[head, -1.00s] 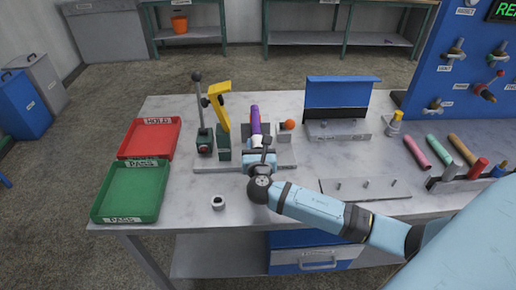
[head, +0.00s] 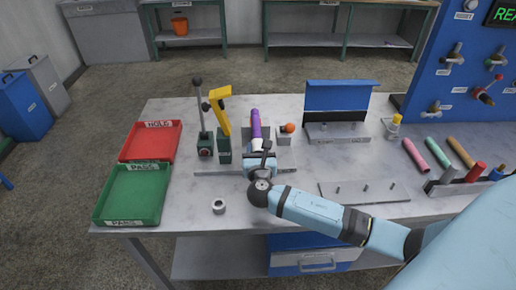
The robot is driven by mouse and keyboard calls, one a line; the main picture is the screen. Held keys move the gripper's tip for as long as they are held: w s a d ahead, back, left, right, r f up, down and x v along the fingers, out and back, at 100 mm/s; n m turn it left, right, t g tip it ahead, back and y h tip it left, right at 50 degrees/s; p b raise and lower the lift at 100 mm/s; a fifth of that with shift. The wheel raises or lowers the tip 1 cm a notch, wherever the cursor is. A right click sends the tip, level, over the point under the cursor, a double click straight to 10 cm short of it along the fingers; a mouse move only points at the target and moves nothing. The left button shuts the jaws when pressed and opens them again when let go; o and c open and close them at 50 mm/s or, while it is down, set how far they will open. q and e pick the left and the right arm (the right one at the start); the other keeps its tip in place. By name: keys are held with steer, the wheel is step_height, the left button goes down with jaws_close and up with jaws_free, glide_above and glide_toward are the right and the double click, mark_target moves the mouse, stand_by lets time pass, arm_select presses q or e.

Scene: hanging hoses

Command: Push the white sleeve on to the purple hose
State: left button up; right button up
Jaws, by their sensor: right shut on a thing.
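The purple hose (head: 255,123) stands up from a fixture near the middle of the bench. The white sleeve (head: 257,145) shows as a short pale band just below the purple part, in line with it. My right gripper (head: 260,158) is shut on the white sleeve, at the near side of the hose. Its fingers and wrist hide the sleeve's lower part. How far the sleeve overlaps the hose is too small to tell. My left gripper is not in view.
An orange-topped fitting (head: 289,128) stands close right of the hose. A yellow lever (head: 220,105) and a black-knobbed lever (head: 200,115) stand left. Red (head: 170,150) and green (head: 160,195) trays lie at the left. A pale ring (head: 218,206) lies near the front edge.

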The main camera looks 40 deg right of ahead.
mark_target(257, 142)
steer(key=shift+w+d, duration=0.25)
steer(key=shift+w, duration=0.15)
stand_by(0.7)
steer(key=shift+p, duration=0.85)
stand_by(0.5)
steer(key=shift+w+d, duration=0.25)
steer(key=shift+w, duration=0.1)
stand_by(0.6)
steer(key=shift+p, duration=0.4)
steer(key=shift+x, duration=0.8)
stand_by(1.0)
steer(key=shift+r, duration=0.15)
steer(key=o, duration=0.5)
steer(key=shift+d, duration=0.1)
steer(key=o, duration=0.5)
steer(key=shift+w, duration=0.15)
